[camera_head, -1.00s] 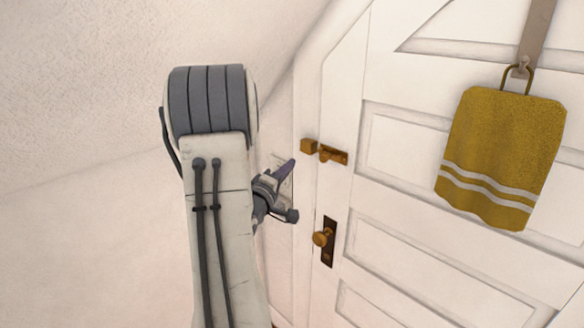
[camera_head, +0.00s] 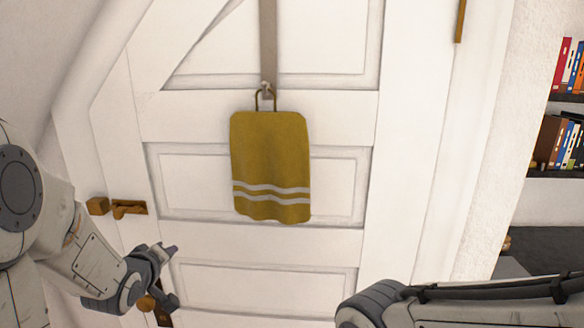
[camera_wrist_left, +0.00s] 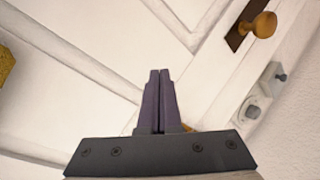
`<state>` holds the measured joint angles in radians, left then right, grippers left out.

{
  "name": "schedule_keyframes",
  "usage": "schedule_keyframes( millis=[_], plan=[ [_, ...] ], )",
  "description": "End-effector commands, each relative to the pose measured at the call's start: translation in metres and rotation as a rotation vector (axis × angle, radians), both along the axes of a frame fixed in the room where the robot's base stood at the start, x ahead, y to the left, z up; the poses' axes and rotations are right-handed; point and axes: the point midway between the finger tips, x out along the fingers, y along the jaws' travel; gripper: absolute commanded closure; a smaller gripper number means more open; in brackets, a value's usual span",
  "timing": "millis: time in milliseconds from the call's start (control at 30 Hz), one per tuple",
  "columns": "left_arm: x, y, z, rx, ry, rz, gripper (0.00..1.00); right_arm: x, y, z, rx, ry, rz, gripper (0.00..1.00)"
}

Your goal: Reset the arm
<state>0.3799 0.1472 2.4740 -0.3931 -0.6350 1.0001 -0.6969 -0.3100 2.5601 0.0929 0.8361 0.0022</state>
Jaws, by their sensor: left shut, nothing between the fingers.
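My left arm (camera_head: 85,265) comes in from the left in the head view. Its gripper (camera_head: 170,249) is in front of the white door, close to the brass knob (camera_head: 146,303), which it partly covers. In the left wrist view the two dark fingers (camera_wrist_left: 159,92) are together with nothing between them. The knob also shows at the top right of the left wrist view (camera_wrist_left: 263,25), apart from the fingers. Part of my right arm (camera_head: 450,298) shows at the bottom right of the head view; its gripper is out of view.
A white panelled door (camera_head: 345,118) fills the middle. A mustard towel (camera_head: 270,165) with white stripes hangs on it from a hook. A brass latch (camera_head: 129,208) sits at its left edge. Bookshelves (camera_head: 556,112) stand at the far right.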

Motion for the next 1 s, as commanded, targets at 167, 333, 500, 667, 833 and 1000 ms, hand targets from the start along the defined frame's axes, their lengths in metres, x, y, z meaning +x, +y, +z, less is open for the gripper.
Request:
schedule_keyframes(
  millis=[167, 333, 500, 667, 833, 1000],
  plan=[
    [-0.039, -0.119, -0.034, 0.223, 0.314, -0.313, 1.00, 0.000, 0.000, -0.009, 0.000, 0.000, 0.000, 0.28],
    [-0.126, -0.206, -0.058, 0.424, 0.587, -0.695, 1.00, 0.000, 0.000, -0.015, 0.000, 0.000, 0.001, 0.28],
    [-0.226, -0.251, -0.068, 0.581, 0.790, -1.090, 1.00, 0.000, 0.000, -0.020, 0.000, 0.000, 0.001, 0.28],
    [-0.285, -0.260, -0.067, 0.661, 0.889, -1.333, 1.00, 0.000, 0.000, -0.022, 0.000, 0.000, 0.001, 0.28],
    [-0.304, -0.259, -0.066, 0.684, 0.921, -1.409, 1.00, 0.000, 0.000, -0.022, 0.000, 0.000, 0.001, 0.28],
    [-0.303, -0.259, -0.066, 0.682, 0.922, -1.407, 1.00, 0.000, 0.000, -0.022, 0.000, 0.000, 0.001, 0.28]
  ],
)
